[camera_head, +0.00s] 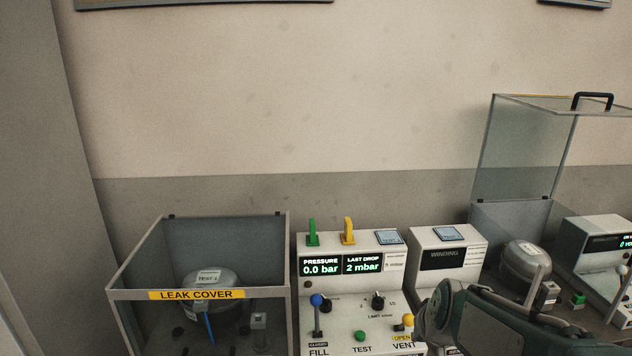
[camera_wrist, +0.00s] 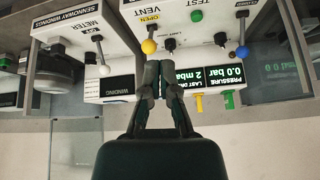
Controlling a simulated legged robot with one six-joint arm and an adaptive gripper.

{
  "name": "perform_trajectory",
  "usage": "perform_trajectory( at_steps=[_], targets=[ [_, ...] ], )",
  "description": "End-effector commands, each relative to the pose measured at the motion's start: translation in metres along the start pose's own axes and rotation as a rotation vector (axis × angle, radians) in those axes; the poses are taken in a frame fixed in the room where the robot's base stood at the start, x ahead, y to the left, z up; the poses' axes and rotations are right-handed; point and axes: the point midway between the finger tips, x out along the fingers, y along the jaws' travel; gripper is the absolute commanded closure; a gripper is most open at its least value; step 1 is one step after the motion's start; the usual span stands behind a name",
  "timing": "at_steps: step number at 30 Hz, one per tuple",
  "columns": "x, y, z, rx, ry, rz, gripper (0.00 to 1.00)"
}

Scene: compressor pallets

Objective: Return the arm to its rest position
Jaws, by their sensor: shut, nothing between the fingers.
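My gripper (camera_wrist: 154,68) is in the wrist view, its two dark fingers together with nothing between them. It is in front of the leak test panel (camera_wrist: 180,55), which shows upside down there. The fingertips are near the yellow VENT knob (camera_wrist: 149,46), and I cannot tell the gap to the panel. In the head view my dark green arm reaches in at the lower right, covering part of the panel's right side. My fingers cannot be made out there. The panel (camera_head: 347,290) reads 0.0 bar and 2 mbar.
A winding meter (camera_head: 445,254) stands right of the panel. A second compressor (camera_head: 525,262) stands further right by a raised clear cover (camera_head: 520,140).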

Motion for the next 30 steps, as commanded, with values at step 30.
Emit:
perform_trajectory(
  at_steps=[30],
  targets=[
    [-0.128, -0.039, 0.121, -0.102, -0.058, -0.01, 1.0]
  ],
)
